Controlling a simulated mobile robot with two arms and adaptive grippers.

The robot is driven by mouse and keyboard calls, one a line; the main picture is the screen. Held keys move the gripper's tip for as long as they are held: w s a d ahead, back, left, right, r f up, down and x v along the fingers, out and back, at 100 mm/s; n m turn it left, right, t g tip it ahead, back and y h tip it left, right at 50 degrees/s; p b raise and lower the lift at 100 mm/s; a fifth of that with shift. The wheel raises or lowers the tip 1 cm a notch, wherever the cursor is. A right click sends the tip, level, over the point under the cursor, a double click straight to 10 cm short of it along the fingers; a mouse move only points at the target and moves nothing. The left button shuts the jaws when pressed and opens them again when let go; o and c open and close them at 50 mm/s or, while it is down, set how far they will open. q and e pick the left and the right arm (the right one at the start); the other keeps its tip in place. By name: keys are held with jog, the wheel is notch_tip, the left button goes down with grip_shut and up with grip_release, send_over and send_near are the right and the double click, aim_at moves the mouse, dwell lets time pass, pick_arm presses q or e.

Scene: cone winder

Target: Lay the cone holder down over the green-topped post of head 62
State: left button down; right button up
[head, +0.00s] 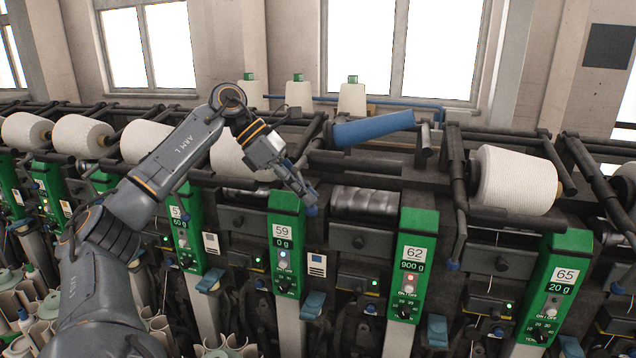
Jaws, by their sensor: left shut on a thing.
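The cone holder (426,143) of head 62 is a dark frame with a bare blue cone tube (372,128) in it. The tube sits above and behind the bare grey drum (366,201), with a visible gap between them. The green-topped post (412,262) of head 62 stands right of the drum and reads 900 g. My left gripper (309,204) is shut at the blue-tipped handle on the holder's left side, just above and right of the head 59 panel. The fingers partly hide the handle, so the exact grip is unclear. My right gripper is not in view.
The green head 59 panel (286,245) stands close below my left gripper. A full white cone (514,181) lies right of head 62, by the head 65 panel (553,287). White cones (351,99) stand behind the machine. My left arm covers the left part of the row.

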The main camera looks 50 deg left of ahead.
pick_arm(q)
jog(key=shift+s+g+y+p, duration=0.2)
jog(key=shift+g+y+p, duration=0.2)
jog(key=shift+y+p, duration=0.15)
jog(key=shift+s+a+y+p, duration=0.1)
jog(key=shift+a+y+p, duration=0.15)
jog(key=shift+p, duration=0.5)
jog(key=p, duration=0.1)
jog(key=g+y+p, duration=0.1)
jog(key=shift+s+a+f+p, duration=0.15)
jog(key=shift+a+f+p, duration=0.1)
jog(key=shift+p, duration=0.15)
jog(key=shift+y, duration=0.3)
jog(key=c, duration=1.4)
grip_release()
jog(key=shift+s, duration=0.1)
jog(key=shift+a+r, duration=0.1)
